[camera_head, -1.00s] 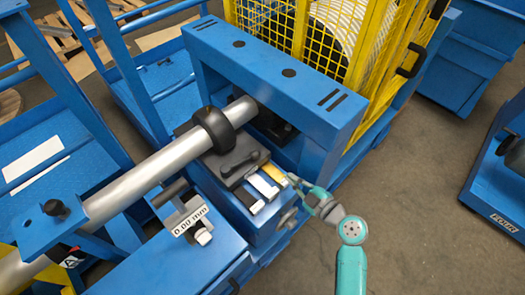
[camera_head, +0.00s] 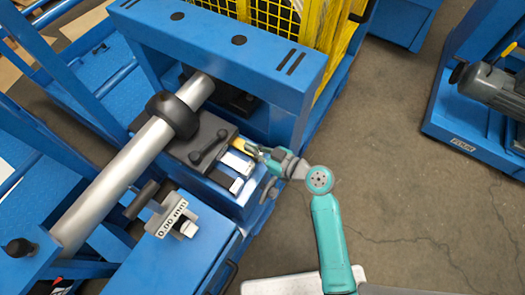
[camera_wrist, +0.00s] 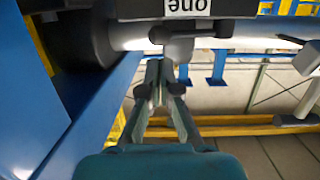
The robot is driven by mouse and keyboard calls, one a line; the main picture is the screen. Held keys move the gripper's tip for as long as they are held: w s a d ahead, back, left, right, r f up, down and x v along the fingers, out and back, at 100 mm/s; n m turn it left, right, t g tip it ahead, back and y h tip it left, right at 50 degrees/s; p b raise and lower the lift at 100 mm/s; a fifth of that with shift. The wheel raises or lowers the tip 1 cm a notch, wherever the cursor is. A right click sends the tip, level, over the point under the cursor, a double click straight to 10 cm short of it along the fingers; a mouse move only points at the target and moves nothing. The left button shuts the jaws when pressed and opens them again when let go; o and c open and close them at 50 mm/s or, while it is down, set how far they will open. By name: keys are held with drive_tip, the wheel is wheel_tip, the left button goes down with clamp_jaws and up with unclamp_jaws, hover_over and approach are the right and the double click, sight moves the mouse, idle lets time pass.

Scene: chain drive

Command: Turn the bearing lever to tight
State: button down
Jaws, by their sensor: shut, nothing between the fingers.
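The bearing block (camera_head: 190,140) is dark grey and sits on the blue frame beside a thick black ring on a silver shaft. A dark lever (camera_head: 208,148) lies across its top, slanting from lower left to upper right. My gripper (camera_head: 254,151) is to the right of the lever, near a yellow plate (camera_head: 241,144) and a white plate (camera_head: 238,162) at the block's edge. In the wrist view, my fingers (camera_wrist: 160,75) are together and empty, with a grey rod-like part (camera_wrist: 178,42) just beyond them. I cannot tell whether they touch it.
A blue crossbeam (camera_head: 240,50) stands behind the block, with a yellow mesh guard (camera_head: 275,15) behind it. A gauge reading "0.00 mm" (camera_head: 173,218) is at the front. Open floor (camera_head: 400,170) lies to the right.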

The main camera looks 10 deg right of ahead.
sight(226, 136)
drive_tip(key=x, duration=0.7)
drive_tip(key=shift+w+a, duration=0.1)
drive_tip(key=shift+a, duration=0.05)
drive_tip(key=shift+w+a, duration=0.3)
drive_tip(key=shift+w, duration=0.45)
